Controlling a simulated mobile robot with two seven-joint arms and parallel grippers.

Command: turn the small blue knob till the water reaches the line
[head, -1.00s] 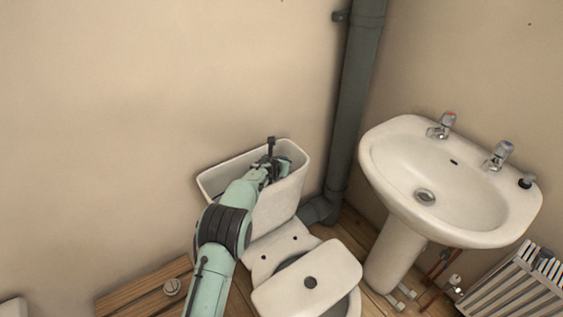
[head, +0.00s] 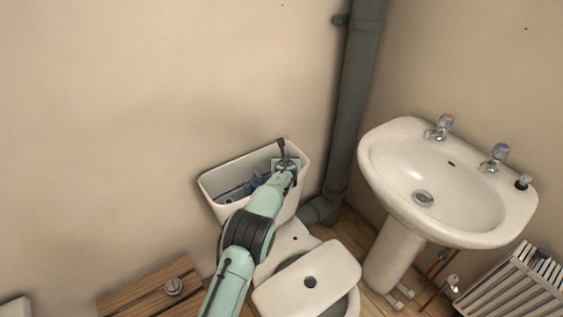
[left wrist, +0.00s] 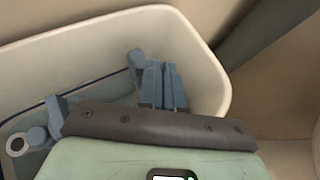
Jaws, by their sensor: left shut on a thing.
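The open white cistern (head: 232,164) stands against the wall behind the toilet. My left gripper (head: 286,165) reaches into its right end, and its fingers (left wrist: 164,86) show close together in the left wrist view. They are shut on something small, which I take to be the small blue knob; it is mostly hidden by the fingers. Blue valve parts (head: 256,181) show inside the cistern, and more blue parts (left wrist: 55,115) show in the left wrist view. A dark blue line (left wrist: 88,87) runs along the inner wall. The water level against it is hard to tell. My right gripper is not in view.
A wooden slatted top (head: 140,292) with a round metal piece (head: 173,286) is at lower left.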

